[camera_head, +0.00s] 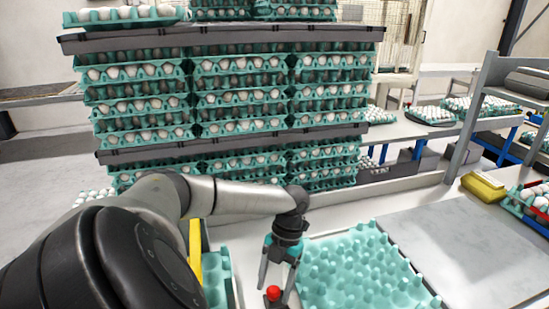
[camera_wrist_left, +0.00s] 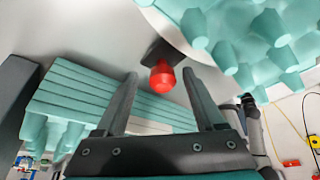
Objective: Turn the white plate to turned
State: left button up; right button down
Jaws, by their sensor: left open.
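My left gripper (camera_head: 276,284) is open at the near side of the table, fingers pointing down. A red knob (camera_head: 272,293) shows at its fingertips in the head view. In the left wrist view the red knob (camera_wrist_left: 162,78) on a dark mount lies between the tips of the open left gripper (camera_wrist_left: 160,76), with a gap to each finger. No thing is clearly a white plate. A flat pale grey panel (camera_head: 465,245) lies on the table at the right, but I cannot tell if it is that plate. My right gripper is not in view.
An empty teal egg tray (camera_head: 365,270) lies just right of my left gripper. Another teal tray (camera_head: 215,275) and a yellow bar (camera_head: 195,250) are left of it. Tall stacks of filled egg trays (camera_head: 240,100) stand behind. A yellow box (camera_head: 483,187) sits at the right.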

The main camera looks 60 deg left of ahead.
pick_arm(q)
jog(key=shift+r, duration=0.1)
jog(key=v, duration=1.5)
jog(key=shift+p, duration=0.4)
jog(key=shift+a, duration=0.1)
